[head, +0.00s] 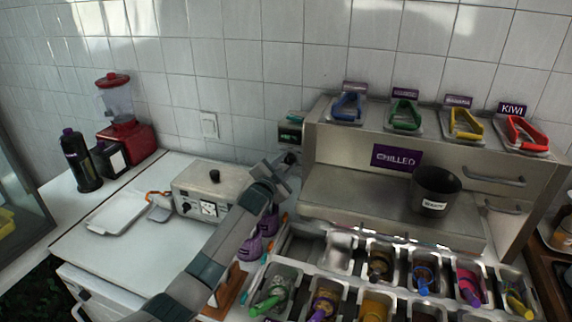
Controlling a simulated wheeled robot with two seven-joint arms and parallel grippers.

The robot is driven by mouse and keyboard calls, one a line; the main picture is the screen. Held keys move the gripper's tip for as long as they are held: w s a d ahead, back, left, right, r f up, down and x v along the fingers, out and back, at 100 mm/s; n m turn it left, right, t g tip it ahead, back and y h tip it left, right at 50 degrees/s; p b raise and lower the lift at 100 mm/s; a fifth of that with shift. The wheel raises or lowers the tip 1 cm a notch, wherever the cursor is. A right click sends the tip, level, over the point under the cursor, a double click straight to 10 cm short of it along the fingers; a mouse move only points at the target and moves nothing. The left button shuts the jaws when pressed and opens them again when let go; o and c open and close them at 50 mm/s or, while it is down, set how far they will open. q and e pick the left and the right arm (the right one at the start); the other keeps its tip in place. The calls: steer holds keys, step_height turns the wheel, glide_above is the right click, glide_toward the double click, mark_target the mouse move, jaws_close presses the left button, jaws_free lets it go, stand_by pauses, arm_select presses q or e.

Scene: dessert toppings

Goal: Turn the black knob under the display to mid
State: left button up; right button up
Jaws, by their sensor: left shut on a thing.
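The small green-lit display (290,133) sits on a box at the left end of the steel chilled unit. The black knob (290,158) is just under it and is mostly hidden by my gripper. My left arm reaches up from the bottom, and my left gripper (287,160) is at the knob, shut on it. The knob's pointer and setting are too small and covered to read. My right gripper is not in view.
The steel chilled unit (340,190) bears a black bucket (435,190) and several coloured tongs along its top. Topping bins with coloured-handled scoops fill the front right. A steel appliance (185,182), white tray (117,211), red blender (126,135) and black bottle (78,160) stand left.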

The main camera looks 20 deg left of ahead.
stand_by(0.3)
arm_select(q)
steer(key=o, duration=1.1)
steer(key=shift+c, duration=0.2)
steer(key=s+a+r+b, duration=0.1)
steer(key=s+b, duration=0.3)
steer(key=s, duration=1.3)
steer(key=shift+s+a, duration=0.15)
steer(key=shift+a, duration=0.05)
steer(key=shift+r, duration=0.2)
